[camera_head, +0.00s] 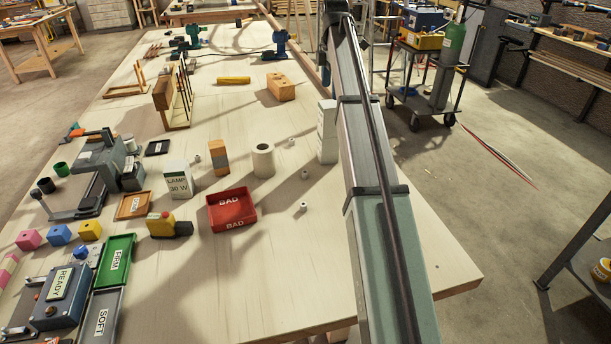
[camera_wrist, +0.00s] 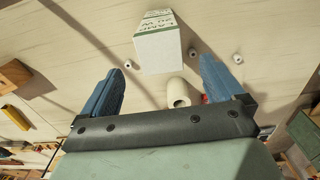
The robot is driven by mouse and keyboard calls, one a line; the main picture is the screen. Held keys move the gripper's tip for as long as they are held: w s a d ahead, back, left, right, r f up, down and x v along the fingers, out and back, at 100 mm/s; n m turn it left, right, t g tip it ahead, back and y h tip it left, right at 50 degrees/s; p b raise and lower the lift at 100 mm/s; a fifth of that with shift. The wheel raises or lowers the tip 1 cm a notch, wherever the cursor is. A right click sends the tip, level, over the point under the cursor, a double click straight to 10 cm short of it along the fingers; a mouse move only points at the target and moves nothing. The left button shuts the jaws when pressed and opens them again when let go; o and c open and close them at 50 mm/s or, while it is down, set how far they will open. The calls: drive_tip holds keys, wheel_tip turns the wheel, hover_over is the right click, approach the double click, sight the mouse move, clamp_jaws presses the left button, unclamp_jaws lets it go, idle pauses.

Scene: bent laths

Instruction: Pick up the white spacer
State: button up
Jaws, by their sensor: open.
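A white hollow cylinder (camera_head: 263,160), which looks like the spacer, stands upright on the bench in the head view, behind the red BAD tray (camera_head: 231,210). In the wrist view the white cylinder (camera_wrist: 178,93) shows its hole, between the finger bases and partly cut off by the gripper body. My gripper (camera_wrist: 161,65) has its two blue fingers spread, with nothing held between them. Several small whitish rings (camera_head: 303,207) also lie on the bench; one ring (camera_wrist: 127,64) shows near the left fingertip.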

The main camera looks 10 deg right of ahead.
drive_tip(key=c, duration=0.8)
drive_tip(key=shift+o, duration=0.2)
drive_tip(key=shift+a, duration=0.4)
drive_tip(key=a, duration=0.6)
hover_over(303, 204)
drive_tip(key=f, duration=1.8)
drive_tip(key=shift+w+a+f, duration=0.15)
drive_tip(key=shift+w+f, duration=0.25)
drive_tip(key=shift+s+d+f, duration=0.1)
drive_tip(key=shift+s+f, duration=0.1)
drive_tip(key=shift+f, duration=1.15)
drive_tip(key=shift+s+d+f, duration=0.1)
drive_tip(key=shift+s+f, duration=0.05)
drive_tip(key=shift+f, duration=1.15)
